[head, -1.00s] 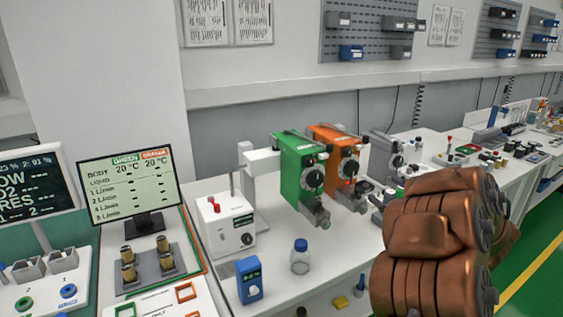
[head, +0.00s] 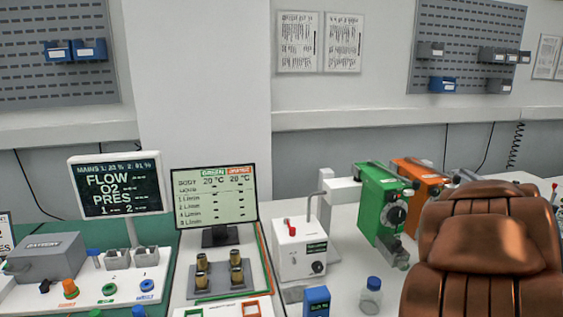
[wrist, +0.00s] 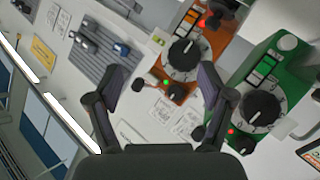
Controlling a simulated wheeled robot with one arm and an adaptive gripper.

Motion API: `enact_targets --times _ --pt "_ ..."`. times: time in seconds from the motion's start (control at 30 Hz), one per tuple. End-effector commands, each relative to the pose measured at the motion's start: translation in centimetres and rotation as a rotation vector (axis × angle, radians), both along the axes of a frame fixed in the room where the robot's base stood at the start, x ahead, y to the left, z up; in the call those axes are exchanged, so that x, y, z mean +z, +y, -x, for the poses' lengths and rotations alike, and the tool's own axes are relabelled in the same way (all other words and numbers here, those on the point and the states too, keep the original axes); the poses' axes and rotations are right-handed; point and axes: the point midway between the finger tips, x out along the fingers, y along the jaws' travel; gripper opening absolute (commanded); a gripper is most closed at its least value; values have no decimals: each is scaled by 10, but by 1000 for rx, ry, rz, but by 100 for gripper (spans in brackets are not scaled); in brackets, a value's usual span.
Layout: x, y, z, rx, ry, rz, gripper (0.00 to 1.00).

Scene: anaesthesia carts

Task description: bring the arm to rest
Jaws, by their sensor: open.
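The gripper itself does not show in the head view. Beyond the fingers, the wrist view shows an orange vaporizer (wrist: 186,55) and a green vaporizer (wrist: 262,100), both tilted in the picture. Both also stand on the bench in the head view, green (head: 384,203) left of orange (head: 420,172).
A white box with a red knob (head: 300,248), a blue-capped bottle (head: 371,297) and a small blue device (head: 316,301) stand left of my arm. Two screens, one dark (head: 115,184) and one pale (head: 215,196), stand further left. Pegboards (head: 470,50) hang on the wall.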

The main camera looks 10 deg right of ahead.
Motion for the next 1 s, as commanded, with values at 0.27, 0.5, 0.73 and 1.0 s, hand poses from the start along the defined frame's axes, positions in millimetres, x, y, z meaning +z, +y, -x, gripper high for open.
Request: enact_targets --times 0.27,0.5,0.73,1.0 --pt "-22 66 25 -143 137 -159 81" --pt "-59 148 65 -206 314 -346 81" --pt "-96 245 121 -199 546 -529 81" --pt "-123 361 217 -114 894 -700 81"
